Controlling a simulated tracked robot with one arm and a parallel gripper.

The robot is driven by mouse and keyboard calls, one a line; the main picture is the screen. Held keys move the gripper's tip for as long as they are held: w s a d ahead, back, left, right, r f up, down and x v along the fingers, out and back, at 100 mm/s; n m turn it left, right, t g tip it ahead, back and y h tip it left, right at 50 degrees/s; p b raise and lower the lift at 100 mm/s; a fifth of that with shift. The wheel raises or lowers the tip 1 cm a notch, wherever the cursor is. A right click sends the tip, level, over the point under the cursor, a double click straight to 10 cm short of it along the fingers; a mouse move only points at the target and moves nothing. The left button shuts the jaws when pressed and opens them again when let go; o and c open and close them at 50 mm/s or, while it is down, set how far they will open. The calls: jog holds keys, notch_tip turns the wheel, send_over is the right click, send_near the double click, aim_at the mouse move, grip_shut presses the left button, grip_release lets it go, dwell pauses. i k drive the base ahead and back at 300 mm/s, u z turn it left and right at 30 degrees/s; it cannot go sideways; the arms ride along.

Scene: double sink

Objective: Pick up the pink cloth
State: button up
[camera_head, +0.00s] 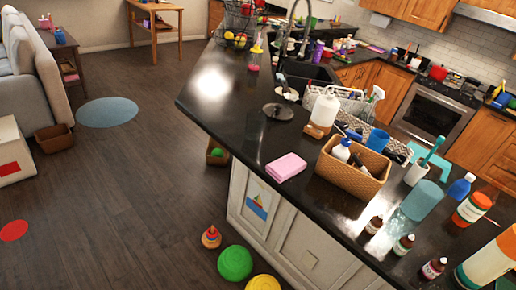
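The pink cloth (286,167) lies folded flat on the black island counter (228,128), close to its left edge. It sits just left of a brown wicker basket (350,178), with a small gap between them. The cloth is fully visible and nothing lies on it. My gripper does not show in this view, so I cannot see whether it is open or shut.
Right of the cloth stand a white soap bottle (325,108), a blue cup (377,140), a teal tumbler (421,200) and several small bottles. The sink (305,72) is behind. Balls (235,262) and a stacking toy (211,237) lie on the floor beside the island. The left floor is mostly open.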

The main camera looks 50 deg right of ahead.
aim_at(283, 169)
jog(key=z, duration=0.5)
jog(key=i, duration=1.2)
jog(key=z, duration=0.8)
